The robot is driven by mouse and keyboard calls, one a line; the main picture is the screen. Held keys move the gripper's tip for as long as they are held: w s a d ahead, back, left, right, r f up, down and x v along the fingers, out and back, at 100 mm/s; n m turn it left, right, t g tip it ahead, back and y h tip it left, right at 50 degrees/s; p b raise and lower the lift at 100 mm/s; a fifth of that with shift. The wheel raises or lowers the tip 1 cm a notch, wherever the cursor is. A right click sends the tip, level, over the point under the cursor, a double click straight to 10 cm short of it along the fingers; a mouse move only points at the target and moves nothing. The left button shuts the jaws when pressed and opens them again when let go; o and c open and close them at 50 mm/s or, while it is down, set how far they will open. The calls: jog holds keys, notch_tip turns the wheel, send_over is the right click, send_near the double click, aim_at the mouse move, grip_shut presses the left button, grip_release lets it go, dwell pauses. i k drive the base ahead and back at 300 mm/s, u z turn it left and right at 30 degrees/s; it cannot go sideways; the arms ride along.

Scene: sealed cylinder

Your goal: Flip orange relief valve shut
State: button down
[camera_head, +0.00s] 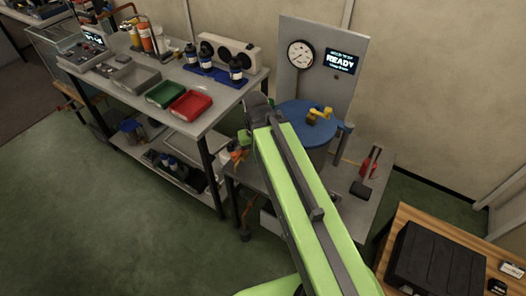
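A small orange part (237,156), which may be the relief valve, shows just left of my green arm, low beside the blue cylinder. It is too small to tell its handle position. The blue cylinder (290,110) stands on a grey bench, partly hidden by my arm. A yellow handle (320,115) sits on its top. My arm rises from the bottom middle to a dark joint left of the cylinder. My gripper cannot be made out.
A panel with a gauge (300,54) and a screen reading READY (341,61) stands behind the cylinder. A red-handled tool (367,172) lies at the bench's right. A grey table (150,105) with trays and bottles stands left. A black case (435,262) is lower right.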

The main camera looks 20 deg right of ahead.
aim_at(235, 156)
jog(key=z, duration=0.15)
jog(key=k, duration=0.9)
jog(key=u, duration=1.5)
jog(key=i, duration=1)
